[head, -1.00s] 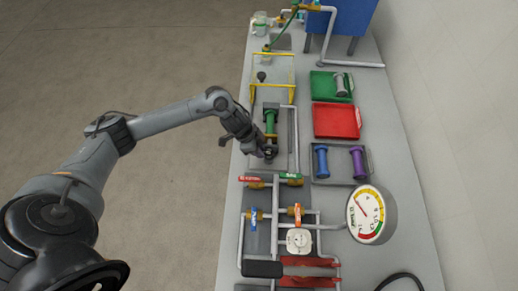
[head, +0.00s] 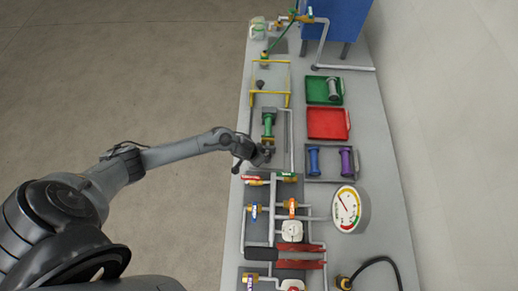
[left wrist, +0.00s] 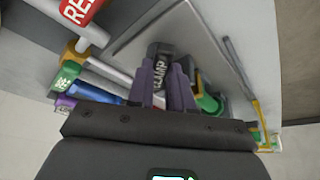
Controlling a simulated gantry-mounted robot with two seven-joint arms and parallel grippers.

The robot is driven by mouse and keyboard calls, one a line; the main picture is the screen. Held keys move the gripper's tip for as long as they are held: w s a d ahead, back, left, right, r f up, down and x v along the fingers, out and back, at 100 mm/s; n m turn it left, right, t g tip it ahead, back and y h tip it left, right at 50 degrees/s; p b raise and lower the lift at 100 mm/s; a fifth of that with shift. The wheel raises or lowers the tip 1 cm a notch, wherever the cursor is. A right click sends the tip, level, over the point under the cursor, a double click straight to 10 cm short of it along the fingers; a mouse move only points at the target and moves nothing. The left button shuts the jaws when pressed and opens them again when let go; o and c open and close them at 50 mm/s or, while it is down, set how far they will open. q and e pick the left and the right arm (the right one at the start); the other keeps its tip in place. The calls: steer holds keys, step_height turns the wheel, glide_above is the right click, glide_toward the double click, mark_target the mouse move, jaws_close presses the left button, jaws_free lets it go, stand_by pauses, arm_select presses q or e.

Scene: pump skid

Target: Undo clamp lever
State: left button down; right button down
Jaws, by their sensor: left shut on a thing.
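The clamp lever (left wrist: 160,68), a dark handle marked CLAMP, shows in the left wrist view between my two purple fingers. My left gripper (left wrist: 166,88) is shut on it. In the head view my left gripper (head: 266,153) is at the near end of the green cylinder (head: 268,124), which lies in a grey fixture on the bench. There the lever is mostly hidden by the gripper. The green cylinder also shows in part beside the fingers in the left wrist view (left wrist: 208,103). My right gripper is not in view.
Pipes with a red valve handle (head: 250,178) and a green one (head: 287,174) lie just nearer than the gripper. A grey tray (head: 333,177) with blue and purple cylinders, a red tray (head: 328,124) and a green tray (head: 313,90) are to the right. A gauge (head: 347,209) stands nearer.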

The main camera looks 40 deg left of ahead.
arm_select(q)
steer(key=n+p, duration=0.1)
steer(key=d+n+y+p, duration=0.1)
steer(key=n, duration=0.1)
steer(key=shift+s+d+r+p, duration=0.1)
steer(key=shift+d+r+p, duration=0.05)
steer(key=shift+r+p, duration=0.15)
steer(key=n, duration=0.1)
steer(key=d+n+y+p, duration=0.1)
steer(key=shift+f+n, duration=0.15)
steer(key=shift+n, duration=0.15)
steer(key=n, duration=0.2)
steer(key=n+y+p, duration=0.1)
steer(key=shift+w+d+f+g, duration=0.1)
steer(key=shift+w+d+g, duration=0.2)
steer(key=shift+w+d, duration=0.05)
steer(key=shift+w+d+n+y, duration=0.15)
steer(key=shift+n+y, duration=0.25)
steer(key=shift+n, duration=0.4)
steer(key=c, duration=1.3)
jaws_free()
